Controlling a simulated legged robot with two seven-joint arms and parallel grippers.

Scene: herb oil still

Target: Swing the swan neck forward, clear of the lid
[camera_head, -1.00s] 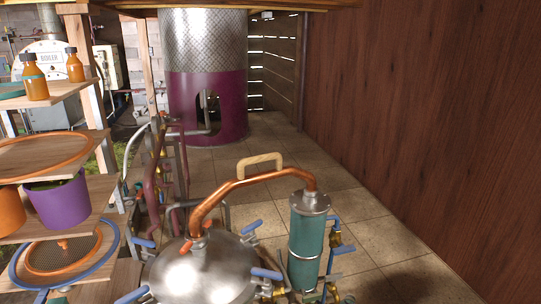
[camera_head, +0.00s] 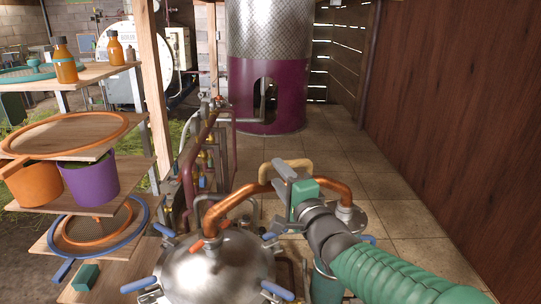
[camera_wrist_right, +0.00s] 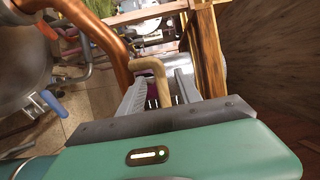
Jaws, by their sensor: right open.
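The copper swan neck (camera_head: 234,202) arches from the domed steel lid (camera_head: 215,268) to the top of the condenser (camera_head: 350,217) on the right. A tan wooden handle (camera_head: 300,164) stands on the far side of the neck's arch. My right gripper (camera_head: 283,172) is over the neck at the handle, jaws open, and covers part of both. In the right wrist view the handle (camera_wrist_right: 153,66) reaches down between the two open fingers (camera_wrist_right: 160,90); I cannot tell whether they touch it. The copper neck (camera_wrist_right: 112,55) runs left of the fingers there. My left gripper is not in view.
Blue-handled clamps (camera_head: 139,285) ring the lid. Shelves (camera_head: 75,138) with bottles and pots stand left. Pipes (camera_head: 200,150) rise behind the lid. The brown wall (camera_head: 460,120) bounds the right side. Tiled floor (camera_head: 375,160) beyond the neck is clear.

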